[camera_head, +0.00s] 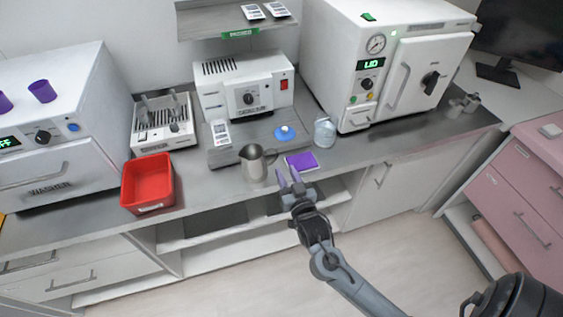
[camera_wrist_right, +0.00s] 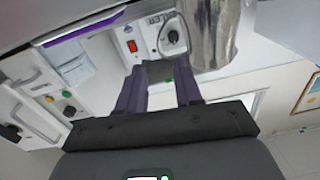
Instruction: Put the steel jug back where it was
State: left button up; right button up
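The steel jug (camera_head: 254,165) stands upright near the front edge of the grey counter, left of a purple mat. In the right wrist view the jug (camera_wrist_right: 213,32) shows as a shiny metal wall at the top right, beyond the fingers. My right gripper (camera_head: 289,178) is at the counter's front edge, just right of the jug and apart from it. In the right wrist view its two purple fingers (camera_wrist_right: 158,78) are spread with nothing held between them. My left gripper is not in view.
The purple mat (camera_head: 302,161) and a glass beaker (camera_head: 324,133) are to the right of the jug. A sealer (camera_head: 245,90) with a blue disc (camera_head: 285,133) is behind. A red bin (camera_head: 148,184) stands left, with bare counter between. An autoclave (camera_head: 385,65) stands at right.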

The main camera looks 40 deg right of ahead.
jog(key=s+a+f+n+g+y, duration=0.4)
jog(key=s+a+f+g+y, duration=0.25)
jog(key=s+a, duration=0.35)
jog(key=s+a+f+n+g, duration=0.1)
jog(key=s+g, duration=0.2)
jog(key=s, duration=0.4)
jog(key=s+a+f+n+g, duration=0.1)
jog(key=s+a+n+g, duration=0.1)
jog(key=s, duration=0.5)
jog(key=shift+a+f+g, duration=0.2)
jog(key=shift+a+g, duration=0.1)
jog(key=shift+g, duration=0.45)
jog(key=shift+w+y, duration=0.1)
jog(key=shift+y, duration=0.15)
notch_tip(320, 180, up, 33)
jog(key=p, duration=3.3)
jog(key=shift+r, duration=0.2)
jog(key=shift+f, duration=0.1)
